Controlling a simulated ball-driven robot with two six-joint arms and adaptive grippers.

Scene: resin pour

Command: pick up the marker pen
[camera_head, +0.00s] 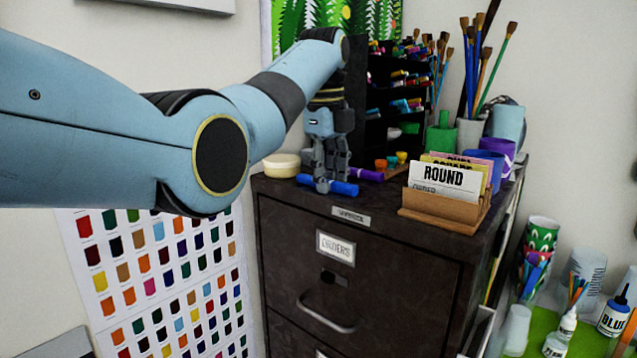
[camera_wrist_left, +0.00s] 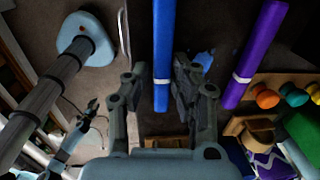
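A blue marker pen (camera_head: 328,186) with a white band lies near the front edge of the dark filing cabinet's top. My left gripper (camera_head: 324,184) is over it, fingers pointing down. In the left wrist view, the blue marker pen (camera_wrist_left: 162,50) runs between the two spread fingers of my left gripper (camera_wrist_left: 152,90).
A purple marker (camera_head: 367,174) lies just behind the blue one. A round pale container (camera_head: 282,166) is left of the gripper. A dark marker rack (camera_head: 385,125) stands close behind, and a wooden card holder (camera_head: 445,211) to the right. The cabinet's (camera_head: 370,263) front edge is near.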

